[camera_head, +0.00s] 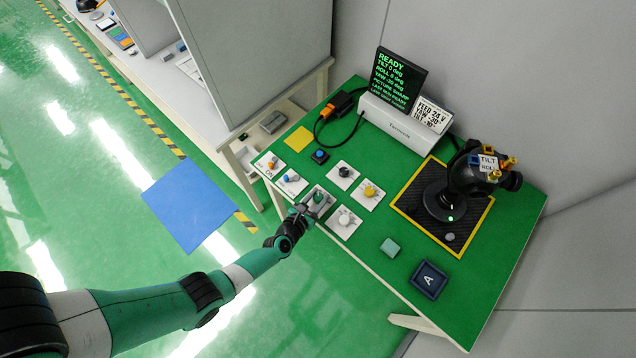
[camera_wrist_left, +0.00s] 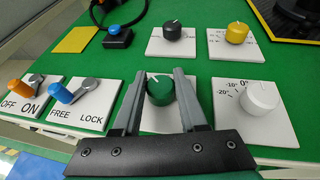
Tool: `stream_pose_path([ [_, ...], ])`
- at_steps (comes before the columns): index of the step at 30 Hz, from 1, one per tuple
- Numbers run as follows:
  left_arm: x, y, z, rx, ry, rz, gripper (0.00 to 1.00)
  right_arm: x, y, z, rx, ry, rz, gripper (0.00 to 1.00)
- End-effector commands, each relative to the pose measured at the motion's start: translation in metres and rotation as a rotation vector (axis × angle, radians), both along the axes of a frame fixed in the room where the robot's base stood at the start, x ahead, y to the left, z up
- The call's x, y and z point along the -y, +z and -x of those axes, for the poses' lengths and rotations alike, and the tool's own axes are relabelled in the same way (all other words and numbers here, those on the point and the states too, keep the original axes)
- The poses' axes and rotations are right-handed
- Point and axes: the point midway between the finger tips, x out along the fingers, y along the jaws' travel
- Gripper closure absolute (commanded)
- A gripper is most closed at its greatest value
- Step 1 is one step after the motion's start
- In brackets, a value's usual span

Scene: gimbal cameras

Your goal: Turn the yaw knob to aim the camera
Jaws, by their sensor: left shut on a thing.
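A green knob (camera_head: 319,198) sits on a white plate at the table's near left edge. In the left wrist view the green knob (camera_wrist_left: 161,92) stands between the two fingers of my left gripper (camera_wrist_left: 166,75), which is shut on it. A white pointer mark shows on its top, and its scale is hidden by the fingers. The gimbal camera (camera_head: 480,175) stands on a black mat with a yellow border. The screen (camera_head: 401,78) reads READY, tilt 0, roll 0, yaw apparently -30 deg. A white card (camera_head: 433,117) reads FEED 24 V, yaw -30, tilt -10. My right gripper is out of view.
Black (camera_wrist_left: 173,30), yellow (camera_wrist_left: 237,32) and white (camera_wrist_left: 262,95) knobs surround the green one. Orange (camera_wrist_left: 20,87) and blue (camera_wrist_left: 61,92) levers stand left, marked OFF/ON and FREE/LOCK. A blue button (camera_head: 320,155) lies behind.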

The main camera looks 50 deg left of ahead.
Motion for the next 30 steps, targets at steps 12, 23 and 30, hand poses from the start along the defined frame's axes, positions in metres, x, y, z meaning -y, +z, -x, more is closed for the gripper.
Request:
stream_pose_path([
  [12, -0.0003, 0.0021, -0.0029, 0.008, 0.225, -0.004, 1.00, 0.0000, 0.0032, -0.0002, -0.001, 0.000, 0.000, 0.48],
  [23, -0.0011, 0.0017, -0.0012, 0.004, 0.264, -0.005, 1.00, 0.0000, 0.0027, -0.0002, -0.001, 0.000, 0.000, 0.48],
  [30, -0.0013, 0.0018, -0.0012, 0.004, 0.263, -0.005, 0.55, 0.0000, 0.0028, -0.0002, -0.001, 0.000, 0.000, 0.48],
])
